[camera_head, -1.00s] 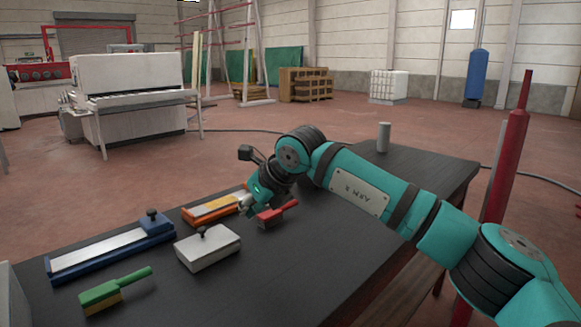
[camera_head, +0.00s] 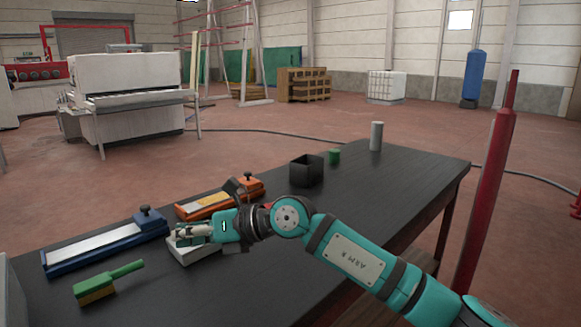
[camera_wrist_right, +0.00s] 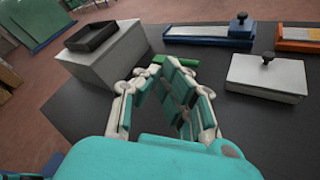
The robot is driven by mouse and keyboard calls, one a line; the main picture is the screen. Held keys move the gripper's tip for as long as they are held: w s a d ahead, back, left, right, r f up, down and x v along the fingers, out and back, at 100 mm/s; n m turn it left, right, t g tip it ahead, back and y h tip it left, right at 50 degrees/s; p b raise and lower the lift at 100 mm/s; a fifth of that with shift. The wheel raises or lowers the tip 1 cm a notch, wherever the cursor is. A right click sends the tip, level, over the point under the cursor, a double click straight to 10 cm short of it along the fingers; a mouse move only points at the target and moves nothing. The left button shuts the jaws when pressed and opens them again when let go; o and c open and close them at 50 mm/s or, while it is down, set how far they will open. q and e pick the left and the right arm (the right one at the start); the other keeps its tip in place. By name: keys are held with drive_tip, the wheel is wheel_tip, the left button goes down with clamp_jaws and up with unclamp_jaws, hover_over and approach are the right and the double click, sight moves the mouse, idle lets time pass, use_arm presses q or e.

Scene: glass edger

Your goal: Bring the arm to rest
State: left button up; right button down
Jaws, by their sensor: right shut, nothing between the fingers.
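My right arm reaches in from the lower right, over the dark table (camera_head: 300,240). My right gripper (camera_head: 180,236) is shut and empty, held low over the white lidded box in the head view. That box (camera_head: 195,252) is partly hidden by the gripper there. In the right wrist view the gripper (camera_wrist_right: 172,68) points toward the green-handled brush (camera_wrist_right: 190,62), and the white lidded box (camera_wrist_right: 268,75) with its black knob lies off to the right. My left gripper is not in view.
A blue tray (camera_head: 100,248), an orange tray (camera_head: 205,204) and the green brush (camera_head: 105,284) lie around the gripper. A black open box (camera_head: 306,171), green cup (camera_head: 334,157) and grey cylinder (camera_head: 376,137) stand farther back. A white block (camera_wrist_right: 125,60) carries a dark tray (camera_wrist_right: 92,37).

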drive_tip(key=d+r+m+t, duration=0.2)
drive_tip(key=d+m+t, duration=1.25)
drive_tip(key=m, duration=0.85)
drive_tip(key=s+d+f+m+h, duration=0.2)
drive_tip(key=d+f+m+h, duration=1.25)
drive_tip(key=f, duration=0.45)
drive_tip(key=s+d+f+m+g, duration=0.4)
drive_tip(key=s+d+f+g, duration=0.35)
drive_tip(key=s+f, duration=0.4)
drive_tip(key=s+d+f+m+g, duration=0.1)
drive_tip(key=s+d+f+g, duration=0.2)
drive_tip(key=s, duration=0.6)
drive_tip(key=s+f+m+g, duration=0.1)
drive_tip(key=s+f+g, duration=0.3)
drive_tip(key=s, duration=0.5)
wheel_tip(320, 180, down, 27)
drive_tip(key=s, duration=0.2)
drive_tip(key=s+d+f+g, duration=0.1)
drive_tip(key=s+d+f, duration=0.2)
drive_tip(key=s+f, duration=1.3)
drive_tip(key=shift+s+d+n+g, duration=0.15)
drive_tip(key=shift+n+g, duration=0.25)
drive_tip(key=shift+n, duration=0.05)
